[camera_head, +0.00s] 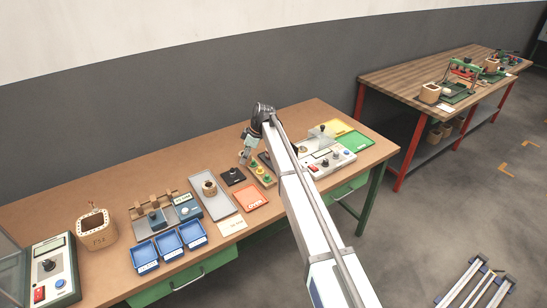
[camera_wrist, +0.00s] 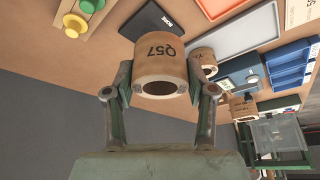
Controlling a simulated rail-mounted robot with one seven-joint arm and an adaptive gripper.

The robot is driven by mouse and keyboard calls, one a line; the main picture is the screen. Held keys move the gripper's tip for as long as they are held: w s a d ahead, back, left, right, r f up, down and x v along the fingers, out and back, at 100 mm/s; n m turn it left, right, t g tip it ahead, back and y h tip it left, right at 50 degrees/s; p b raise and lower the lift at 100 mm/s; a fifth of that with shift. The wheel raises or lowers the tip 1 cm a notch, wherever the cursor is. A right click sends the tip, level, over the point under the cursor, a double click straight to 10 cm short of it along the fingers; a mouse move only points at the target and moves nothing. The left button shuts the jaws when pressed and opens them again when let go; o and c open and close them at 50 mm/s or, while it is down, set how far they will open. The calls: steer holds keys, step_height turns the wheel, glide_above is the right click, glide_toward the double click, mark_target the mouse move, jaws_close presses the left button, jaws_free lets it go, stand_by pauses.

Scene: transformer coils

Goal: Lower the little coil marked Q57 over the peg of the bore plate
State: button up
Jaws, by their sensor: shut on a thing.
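The little coil marked Q57 (camera_wrist: 162,68) is a tan ring with a dark bore. In the wrist view my gripper (camera_wrist: 163,86) is shut on it, with one finger at each side. In the head view my gripper (camera_head: 247,153) is over the table near the back, by the bore plate. The bore plate (camera_head: 232,177) is a small black plate; in the wrist view it shows as a black plate lettered BORE (camera_wrist: 150,20), beyond the coil and apart from it.
A grey tray (camera_head: 225,208) with another tan coil (camera_head: 210,188) lies left of the bore plate. A board with coloured knobs (camera_head: 263,173) stands right of it. An orange tray (camera_head: 251,197) lies in front. Blue bins (camera_head: 169,243) and a large coil (camera_head: 97,228) stand farther left.

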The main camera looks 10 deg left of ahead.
mark_target(233, 169)
steer(key=a+n, duration=0.1)
steer(key=a, duration=0.1)
steer(key=a+n, duration=0.1)
steer(key=a, duration=0.1)
steer(key=w+a+f+g, duration=0.1)
steer(key=a, duration=0.1)
steer(key=shift+w+a+n+p, duration=0.1)
steer(key=shift+a+n+p, duration=0.05)
steer(key=shift+n+p, duration=0.2)
steer(key=shift+a+f+n, duration=0.15)
steer(key=shift+a+n, duration=0.1)
steer(key=shift+a, duration=0.1)
steer(key=shift+f, duration=2.1)
steer(key=shift+b, duration=0.8)
steer(key=shift+f, duration=0.1)
steer(key=shift+f+b, duration=1.1)
steer(key=shift+f, duration=0.55)
steer(key=shift+f+b, duration=0.15)
steer(key=shift+b, duration=0.2)
steer(key=shift+f, duration=0.3)
steer(key=o, duration=1.3)
steer(key=shift+r, duration=0.1)
